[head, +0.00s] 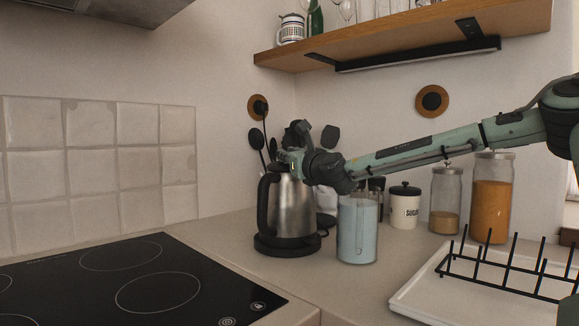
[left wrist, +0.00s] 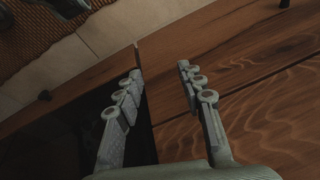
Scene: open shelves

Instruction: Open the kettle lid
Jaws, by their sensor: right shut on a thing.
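The kettle (head: 292,212) is a brushed-steel body with a black handle on its left side and a black base. It stands upright on the counter in the head view. My right gripper (head: 286,160) is at the kettle's top, reached in from the right, and is shut on the kettle's top part. The gripper covers the lid, so I cannot see whether the lid is raised or exactly which part is held. My left gripper (left wrist: 160,72) shows in the left wrist view with its fingers apart and nothing between them, above brown wooden fronts.
A pale blue glass jar (head: 358,230) stands close to the kettle's right, below my right arm. Black utensils rise behind the kettle. A sugar canister (head: 405,207), filled jars (head: 491,200) and a dish rack (head: 505,268) are further right. A black hob (head: 130,285) lies front left.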

